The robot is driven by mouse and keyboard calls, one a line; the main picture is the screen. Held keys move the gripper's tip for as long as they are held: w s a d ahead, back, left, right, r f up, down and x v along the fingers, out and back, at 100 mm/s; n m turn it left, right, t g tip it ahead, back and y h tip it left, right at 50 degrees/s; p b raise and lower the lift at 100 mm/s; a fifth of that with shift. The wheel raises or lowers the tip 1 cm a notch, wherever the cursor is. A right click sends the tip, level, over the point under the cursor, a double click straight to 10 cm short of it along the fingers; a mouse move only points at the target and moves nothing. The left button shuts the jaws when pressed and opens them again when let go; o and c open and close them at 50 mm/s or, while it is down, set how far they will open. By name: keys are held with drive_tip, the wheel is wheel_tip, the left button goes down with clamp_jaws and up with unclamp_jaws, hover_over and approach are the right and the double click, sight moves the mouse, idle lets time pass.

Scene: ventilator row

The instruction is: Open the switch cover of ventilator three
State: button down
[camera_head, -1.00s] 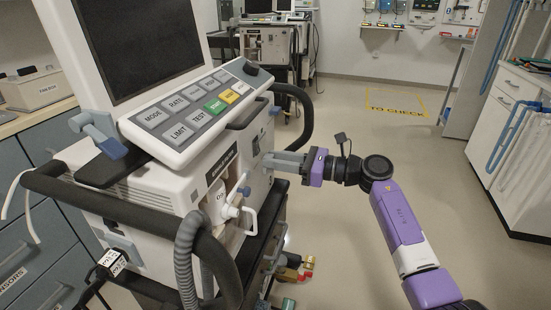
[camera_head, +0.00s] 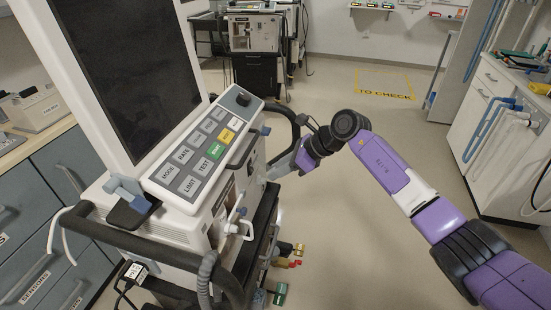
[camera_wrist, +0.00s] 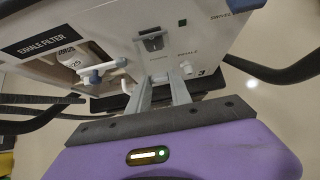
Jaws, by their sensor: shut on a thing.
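The ventilator (camera_head: 178,222) stands at the left of the head view, with its screen and button panel tilted up. Its side panel (camera_wrist: 120,42), marked with a 3, fills the upper wrist view. A dark switch (camera_wrist: 152,42) in a grey frame sits on that panel. My gripper (camera_head: 272,172) is at the panel's right side. In the wrist view its two grey fingers (camera_wrist: 160,82) reach the panel just below the switch. They are shut on a small grey piece, apparently the switch cover, mostly hidden between the fingertips.
A white port with a blue-grey lever (camera_wrist: 103,70) sits left of the fingers. A black handle rail (camera_head: 290,117) curves near my wrist. Coloured connectors (camera_head: 285,252) hang low by the cart. Open floor (camera_head: 350,230) lies to the right, before a white cabinet (camera_head: 480,125).

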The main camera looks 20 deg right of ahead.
sight(273, 169)
wheel_tip(273, 169, up, 4)
drive_tip(key=g+h+p, duration=0.1)
drive_tip(key=h+p, duration=0.1)
drive_tip(key=p, duration=0.1)
drive_tip(key=g+h+p, duration=0.1)
drive_tip(key=shift+f+g+h+p, duration=0.25)
drive_tip(key=shift+g+h+p, duration=0.05)
drive_tip(key=shift+p, duration=0.05)
drive_tip(key=shift+w+a+r+g+h, duration=0.15)
drive_tip(key=shift+r+g+h, duration=0.35)
drive_tip(key=shift+h, duration=0.3)
drive_tip(key=shift+w+a+r+g+h, duration=0.1)
drive_tip(key=shift+r+g+h, duration=0.3)
drive_tip(key=shift+g+h, duration=0.3)
drive_tip(key=c, duration=1.2)
unclamp_jaws()
drive_tip(key=shift+o, duration=0.2)
wheel_tip(273, 169, up, 8)
